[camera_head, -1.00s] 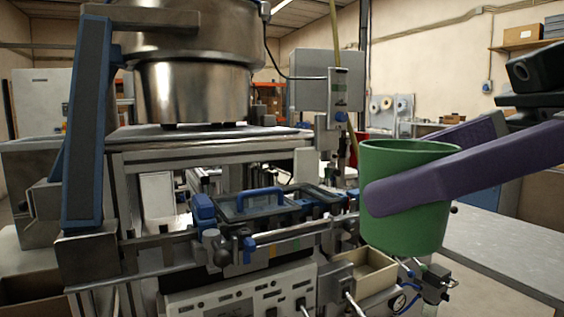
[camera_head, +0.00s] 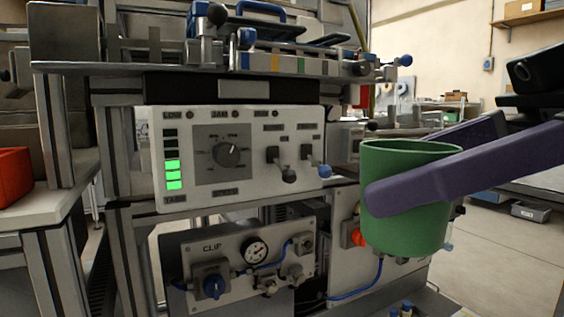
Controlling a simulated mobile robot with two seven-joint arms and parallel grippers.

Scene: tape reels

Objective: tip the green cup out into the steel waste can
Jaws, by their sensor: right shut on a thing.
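The green cup (camera_head: 405,225) is held upright at the right of the head view. My right gripper (camera_head: 410,190) is shut on it, with one purple finger across its near side and the other finger partly hidden behind it. The cup's inside is not visible from this angle, so I cannot tell what it holds. The steel waste can is not seen in this view. My left gripper is not in view.
A machine with a white control panel (camera_head: 240,155) stands close in front. Below it is a panel marked CLIP (camera_head: 245,265) with a gauge. A red bin (camera_head: 14,177) sits on a bench at the left. Open floor shows at the right.

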